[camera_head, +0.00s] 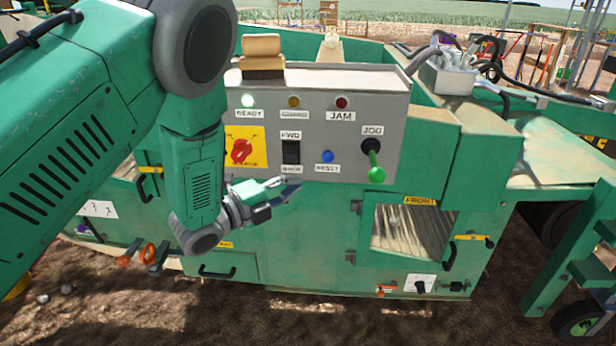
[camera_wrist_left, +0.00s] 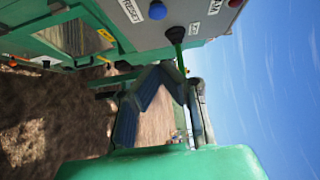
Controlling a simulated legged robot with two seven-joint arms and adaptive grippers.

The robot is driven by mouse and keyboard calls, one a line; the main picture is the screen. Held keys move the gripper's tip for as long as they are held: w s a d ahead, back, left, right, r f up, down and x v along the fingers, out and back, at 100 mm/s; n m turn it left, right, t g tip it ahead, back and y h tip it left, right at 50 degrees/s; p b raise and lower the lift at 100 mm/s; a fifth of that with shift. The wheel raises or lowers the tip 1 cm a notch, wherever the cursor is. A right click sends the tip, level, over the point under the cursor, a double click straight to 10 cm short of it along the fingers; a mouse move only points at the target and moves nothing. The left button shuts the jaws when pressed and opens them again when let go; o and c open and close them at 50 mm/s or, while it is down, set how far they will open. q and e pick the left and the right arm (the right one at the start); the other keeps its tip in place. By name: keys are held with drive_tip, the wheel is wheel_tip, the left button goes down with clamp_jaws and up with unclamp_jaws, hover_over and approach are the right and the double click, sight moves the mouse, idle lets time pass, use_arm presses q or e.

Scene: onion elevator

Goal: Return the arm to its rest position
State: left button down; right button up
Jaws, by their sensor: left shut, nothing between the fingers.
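My left arm (camera_head: 205,180), green with grey joints, comes in from the left and hangs bent in front of the machine. Its gripper (camera_head: 294,188) points right, in front of the panel's lower edge, below the FWD/BACK switch (camera_head: 291,152). The gripper is shut and empty. In the left wrist view its dark fingers (camera_wrist_left: 160,75) come together near the JOG lever (camera_wrist_left: 176,38); whether they touch it I cannot tell. In the head view the JOG lever (camera_head: 374,163) hangs down with its green knob, well right of the fingertips. My right gripper is not in view.
The grey control panel (camera_head: 330,105) has a lit READY lamp (camera_head: 248,101), a red rotary switch (camera_head: 240,150) and a blue RESET button (camera_head: 327,156). Below it are the green machine body and a FRONT window (camera_head: 412,233). Bare soil (camera_head: 300,320) lies in front.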

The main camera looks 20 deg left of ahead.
use_arm(q)
drive_tip(key=shift+s+a, duration=0.25)
drive_tip(key=shift+s, duration=0.1)
drive_tip(key=shift+d, duration=0.15)
drive_tip(key=s+a+f+n+g+y, duration=0.35)
drive_tip(key=s+f+n, duration=0.35)
drive_tip(key=f, duration=0.3)
drive_tip(key=s+a+f+n+g+y, duration=0.2)
drive_tip(key=s+f+n+g+y, duration=0.15)
drive_tip(key=s+f+n, duration=0.5)
drive_tip(key=s+f+n+g+y, duration=0.1)
drive_tip(key=s+f+n+g, duration=0.2)
drive_tip(key=s, duration=0.7)
drive_tip(key=s+f+n+g+y, duration=0.1)
drive_tip(key=s+f+n+g, duration=0.3)
drive_tip(key=s, duration=0.7)
wheel_tip(320, 180, down, 2)
drive_tip(key=shift+s+a+f+n+g+y, duration=0.1)
drive_tip(key=shift+s+a+n+g+y, duration=0.2)
drive_tip(key=shift+n, duration=0.35)
